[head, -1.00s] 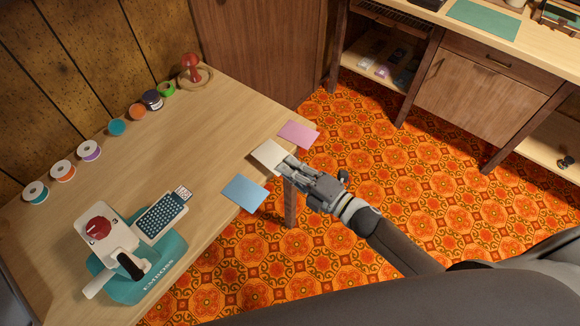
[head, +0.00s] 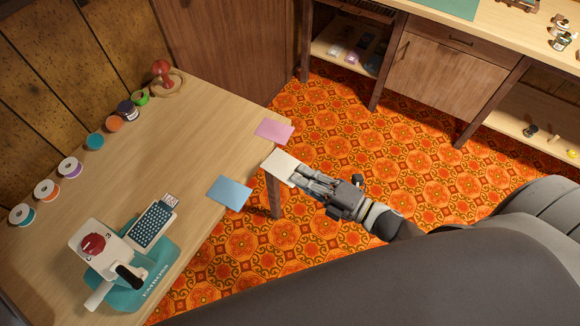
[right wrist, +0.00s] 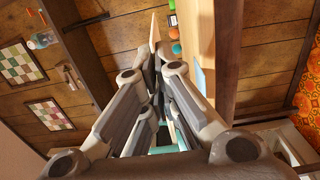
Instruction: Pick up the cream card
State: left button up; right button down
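The cream card (head: 278,164) is in the head view, just off the right edge of the wooden table (head: 190,140), between a pink card and a blue card. My right gripper (head: 303,174) is shut on the card's near right side and holds it out past the table edge. In the right wrist view the card (right wrist: 154,28) shows almost edge-on, as a thin pale sliver between the fingertips (right wrist: 156,65). The fingers cover the gripped part of the card. My left gripper is not in view.
The pink card (head: 275,131) and the blue card (head: 229,193) overhang the table edge. A teal embosser (head: 125,270) stands at the table's near end. Thread spools (head: 70,167) line the wall side. The table's middle is clear. Open patterned floor (head: 350,130) lies to the right.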

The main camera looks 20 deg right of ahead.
jog(key=shift+s+d+r+p, duration=0.35)
jog(key=shift+s+d, duration=0.25)
jog(key=shift+s, duration=0.2)
jog(key=shift+s+d+r+p, duration=0.25)
jog(key=shift+s+d+r, duration=0.1)
jog(key=shift+s+d, duration=0.3)
jog(key=shift+s+a, duration=0.1)
